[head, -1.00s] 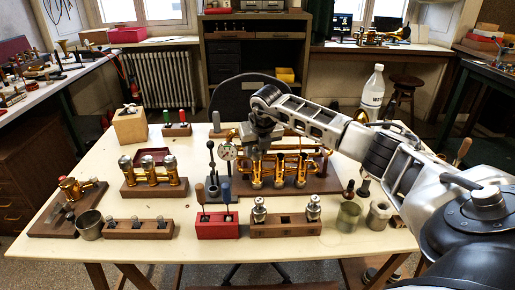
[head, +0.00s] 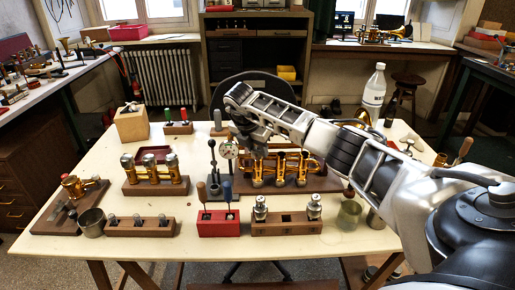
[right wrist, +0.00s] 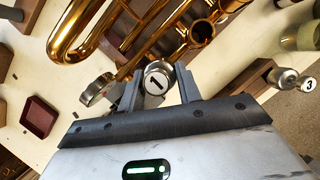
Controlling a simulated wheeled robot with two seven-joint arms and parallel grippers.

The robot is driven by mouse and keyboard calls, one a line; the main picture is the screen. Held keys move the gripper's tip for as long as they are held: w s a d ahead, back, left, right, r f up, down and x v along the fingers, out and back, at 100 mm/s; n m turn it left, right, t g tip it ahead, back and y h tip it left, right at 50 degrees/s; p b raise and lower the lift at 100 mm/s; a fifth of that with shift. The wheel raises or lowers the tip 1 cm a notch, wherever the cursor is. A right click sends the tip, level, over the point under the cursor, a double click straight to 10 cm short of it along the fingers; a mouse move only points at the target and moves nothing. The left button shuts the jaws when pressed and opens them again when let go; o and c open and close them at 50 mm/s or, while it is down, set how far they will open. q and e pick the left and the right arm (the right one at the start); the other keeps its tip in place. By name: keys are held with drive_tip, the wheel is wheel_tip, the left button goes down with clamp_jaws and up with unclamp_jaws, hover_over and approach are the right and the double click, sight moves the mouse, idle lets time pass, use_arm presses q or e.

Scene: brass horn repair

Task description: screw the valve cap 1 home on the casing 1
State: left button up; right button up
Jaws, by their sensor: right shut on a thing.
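The valve cap 1 (right wrist: 156,80), a small silver cap marked "1", is between the fingers of my right gripper (right wrist: 158,88) in the right wrist view. The gripper is shut on it. In the head view my right gripper (head: 252,148) is above the left end of the brass horn (head: 292,163), and the cap is hidden there. The horn stands on a wooden base, with several upright gold casings. Casing 1 (head: 257,178) appears to be the leftmost. An open casing mouth (right wrist: 200,32) shows beside the cap in the right wrist view. Whether the cap touches casing 1 cannot be told.
A dial gauge (head: 228,150) stands close left of my right gripper. A wooden block (head: 287,228) with silver valves and a red block (head: 218,228) with tools are in front. A glass jar (head: 349,214) is at right.

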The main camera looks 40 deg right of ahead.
drive_tip(key=shift+m, duration=0.3)
drive_tip(key=shift+w+m+g+b, duration=0.15)
drive_tip(key=shift+m+g+b, duration=0.4)
drive_tip(key=shift+m, duration=0.65)
drive_tip(key=shift+m+g+b, duration=0.35)
drive_tip(key=shift+m+g, duration=0.2)
drive_tip(key=shift+m, duration=0.75)
drive_tip(key=o, duration=0.7)
drive_tip(key=shift+f+m+b, duration=0.15)
drive_tip(key=shift+m+b, duration=0.4)
drive_tip(key=shift+m, duration=0.15)
drive_tip(key=shift+c, duration=0.2)
drive_tip(key=o, duration=0.5)
